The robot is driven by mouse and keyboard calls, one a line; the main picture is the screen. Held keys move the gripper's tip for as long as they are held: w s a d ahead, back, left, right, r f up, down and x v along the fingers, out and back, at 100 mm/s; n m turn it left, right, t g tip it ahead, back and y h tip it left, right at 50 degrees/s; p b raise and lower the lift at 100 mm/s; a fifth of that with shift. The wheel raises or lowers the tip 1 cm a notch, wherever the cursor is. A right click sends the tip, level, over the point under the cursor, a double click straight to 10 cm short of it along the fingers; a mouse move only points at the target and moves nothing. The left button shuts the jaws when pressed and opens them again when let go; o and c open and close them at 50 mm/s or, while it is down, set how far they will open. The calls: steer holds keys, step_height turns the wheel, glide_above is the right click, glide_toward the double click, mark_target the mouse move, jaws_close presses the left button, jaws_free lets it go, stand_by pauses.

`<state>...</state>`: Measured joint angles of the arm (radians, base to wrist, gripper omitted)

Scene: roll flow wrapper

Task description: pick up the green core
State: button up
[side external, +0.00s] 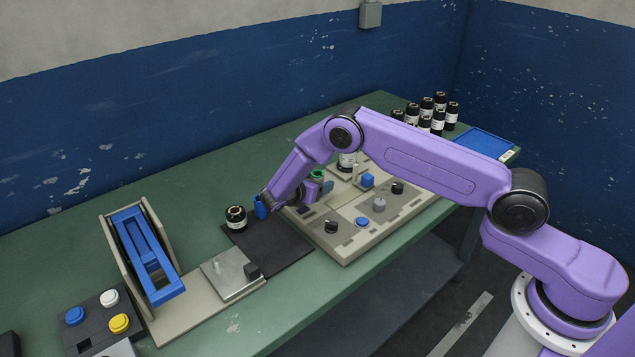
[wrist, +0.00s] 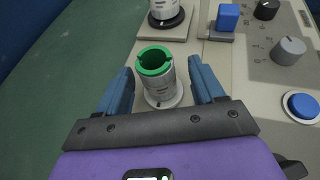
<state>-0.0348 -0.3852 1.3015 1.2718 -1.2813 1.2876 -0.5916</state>
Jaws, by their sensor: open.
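The green core (wrist: 155,61) shows in the wrist view as a notched green ring on top of a whitish cylinder. It stands upright on a pale round base on the panel. My gripper (wrist: 161,72) is open, with one blue finger on either side of the core and visible gaps to it. In the side external view a small part of the green core (side external: 317,174) shows behind my gripper (side external: 295,197); the rest is hidden by my wrist.
Behind the core, a black-and-white roll (wrist: 165,12) stands on a plate. The panel also has a blue block (wrist: 228,16), a grey knob (wrist: 288,51) and a blue button (wrist: 301,106). A dark jar (side external: 236,218) stands left of my gripper beside a black mat (side external: 268,249).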

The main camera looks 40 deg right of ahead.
mark_target(321, 180)
steer(key=shift+x, duration=1.55)
steer(key=shift+w, duration=0.1)
steer(key=c, duration=1)
steer(key=shift+c, duration=0.2)
steer(key=shift+r, duration=0.15)
